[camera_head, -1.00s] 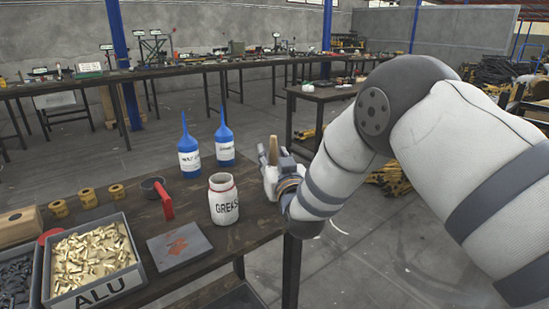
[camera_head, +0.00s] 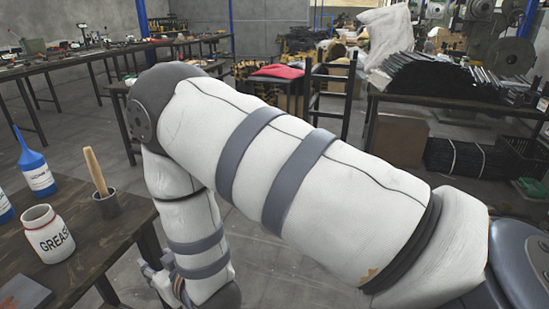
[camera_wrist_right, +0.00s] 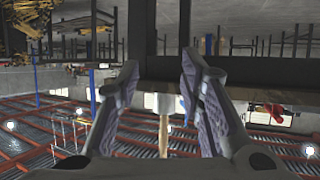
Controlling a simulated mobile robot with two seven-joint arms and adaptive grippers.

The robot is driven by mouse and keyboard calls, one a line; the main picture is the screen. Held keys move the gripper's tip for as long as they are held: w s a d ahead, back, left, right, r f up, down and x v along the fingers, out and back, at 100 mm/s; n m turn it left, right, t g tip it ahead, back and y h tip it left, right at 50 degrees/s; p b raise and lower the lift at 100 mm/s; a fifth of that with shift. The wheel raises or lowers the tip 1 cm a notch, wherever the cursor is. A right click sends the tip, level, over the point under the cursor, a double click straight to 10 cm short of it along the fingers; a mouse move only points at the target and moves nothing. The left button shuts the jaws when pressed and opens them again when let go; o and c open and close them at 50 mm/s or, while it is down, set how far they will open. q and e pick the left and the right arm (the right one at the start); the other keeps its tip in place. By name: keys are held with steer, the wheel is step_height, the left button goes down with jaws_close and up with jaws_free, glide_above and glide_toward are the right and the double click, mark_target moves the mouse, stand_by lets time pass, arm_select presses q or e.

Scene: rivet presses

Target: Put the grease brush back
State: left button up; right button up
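The grease brush stands in a small dark cup (camera_head: 106,204) near the table's right edge in the head view. Its wooden handle (camera_head: 96,172) points up, leaning slightly left; its bristle end is hidden in the cup. The white grease jar (camera_head: 48,233) with a red rim stands to the left of the cup. My right gripper (camera_head: 155,283) is off the table's right edge, apart from the brush and partly covered by my wrist. In the right wrist view the gripper (camera_wrist_right: 160,62) is open and empty, with the handle (camera_wrist_right: 163,134) beyond its fingers. My left gripper is not in view.
Blue bottles (camera_head: 35,172) stand behind the jar on the dark table (camera_head: 95,250). A grey plate (camera_head: 22,296) lies at the front left. Open floor lies right of the table. A bench with dark stock (camera_head: 440,85) stands at the back right.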

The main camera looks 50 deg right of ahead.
steer(key=s+d+f+g, duration=0.1)
steer(key=s+f+g, duration=0.6)
steer(key=s, duration=0.7)
steer(key=s+d+f+g, duration=0.1)
steer(key=s+f+g, duration=0.3)
steer(key=s+f, duration=0.85)
steer(key=s+r+g, duration=0.4)
steer(key=s, duration=1.1)
steer(key=shift+d+g, duration=0.3)
steer(key=shift+w, duration=0.1)
